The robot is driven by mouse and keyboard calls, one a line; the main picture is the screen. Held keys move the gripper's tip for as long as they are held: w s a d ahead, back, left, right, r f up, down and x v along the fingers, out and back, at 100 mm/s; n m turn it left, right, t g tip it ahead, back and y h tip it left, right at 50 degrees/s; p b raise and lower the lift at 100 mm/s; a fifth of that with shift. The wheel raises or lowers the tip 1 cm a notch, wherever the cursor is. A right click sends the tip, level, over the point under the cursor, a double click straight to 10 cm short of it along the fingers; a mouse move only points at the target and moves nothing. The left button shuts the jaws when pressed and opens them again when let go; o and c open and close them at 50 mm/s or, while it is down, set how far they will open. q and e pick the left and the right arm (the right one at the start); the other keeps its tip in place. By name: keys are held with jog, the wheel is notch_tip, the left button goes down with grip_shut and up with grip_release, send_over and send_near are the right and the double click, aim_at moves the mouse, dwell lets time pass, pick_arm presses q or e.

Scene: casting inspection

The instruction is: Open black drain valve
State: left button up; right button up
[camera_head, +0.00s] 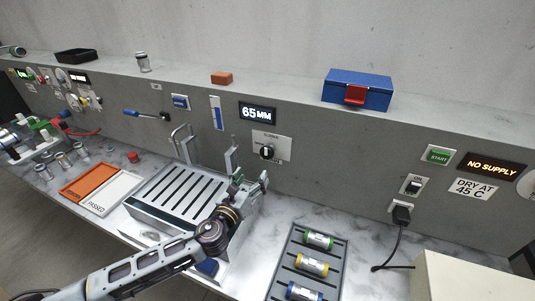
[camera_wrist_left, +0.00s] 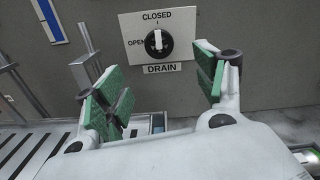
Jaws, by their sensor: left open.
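The black drain valve (camera_head: 266,152) is a round knob with a white bar handle on a white plate on the grey wall. In the left wrist view the valve (camera_wrist_left: 158,43) shows its handle upright, in line with the CLOSED mark; OPEN is to its left and DRAIN below. My left gripper (camera_head: 251,182) is in front of and below the valve. In the left wrist view its green-padded fingers (camera_wrist_left: 163,82) are spread wide and empty, with the valve seen beyond and between them, apart from the pads. My right gripper is not seen.
A slotted metal tank (camera_head: 172,205) with upright brackets stands left of my gripper. A grey rack (camera_head: 276,285) with several coloured-band cylinders is at right. The 65 MM display (camera_head: 257,112) is above the valve. A black plug and cable (camera_head: 401,215) are farther right.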

aim_at(266, 156)
pick_arm(q)
jog(key=shift+p+x, duration=0.65)
jog(key=shift+x, duration=6.3)
jog(key=c, duration=1.1)
jog(key=shift+o, duration=0.2)
